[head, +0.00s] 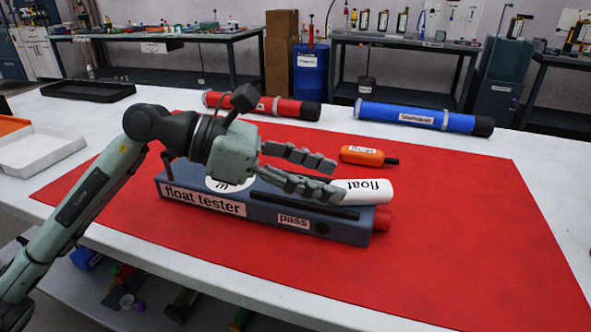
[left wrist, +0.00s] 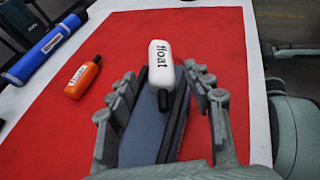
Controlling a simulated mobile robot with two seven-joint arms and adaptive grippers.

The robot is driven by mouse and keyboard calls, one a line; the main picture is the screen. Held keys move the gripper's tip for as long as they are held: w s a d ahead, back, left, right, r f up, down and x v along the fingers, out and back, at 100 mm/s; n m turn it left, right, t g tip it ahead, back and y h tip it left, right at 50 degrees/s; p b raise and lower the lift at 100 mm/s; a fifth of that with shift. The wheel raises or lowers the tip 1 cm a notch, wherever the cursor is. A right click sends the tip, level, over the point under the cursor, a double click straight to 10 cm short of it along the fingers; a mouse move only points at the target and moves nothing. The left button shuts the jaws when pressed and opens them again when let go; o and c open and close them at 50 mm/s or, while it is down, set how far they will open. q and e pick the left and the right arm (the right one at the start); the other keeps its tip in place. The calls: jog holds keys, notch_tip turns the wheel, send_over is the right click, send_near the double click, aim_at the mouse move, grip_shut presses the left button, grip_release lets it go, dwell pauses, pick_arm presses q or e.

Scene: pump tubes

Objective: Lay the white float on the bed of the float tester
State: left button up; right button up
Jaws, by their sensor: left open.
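The white float (head: 368,190) is a white cylinder labelled "float". It lies lengthwise at the right end of the float tester (head: 340,232), a long blue-grey box with "float tester" and "pass" labels. In the left wrist view, the float (left wrist: 160,62) has a black stem pointing back along the bed, and its white body reaches to the tester's far end. My left gripper (head: 328,178) is open above the tester, its fingers on either side of the float with gaps showing. Whether the float fully touches the bed is hard to tell. My right gripper is not in view.
An orange float (head: 361,155) lies on the red mat (head: 480,240) behind the tester. A red tube (head: 262,106) and a blue tube (head: 424,117) lie at the mat's back edge. A black tray (head: 88,91) and white tray (head: 38,150) are left. The mat's right side is clear.

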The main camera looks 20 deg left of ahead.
pick_arm(q)
jog(key=shift+b+v, duration=0.3)
jog(key=shift+v, duration=2.15)
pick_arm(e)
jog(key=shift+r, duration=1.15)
pick_arm(q)
jog(key=shift+d+r, duration=0.1)
jog(key=shift+r, duration=0.05)
jog(key=shift+s, duration=0.1)
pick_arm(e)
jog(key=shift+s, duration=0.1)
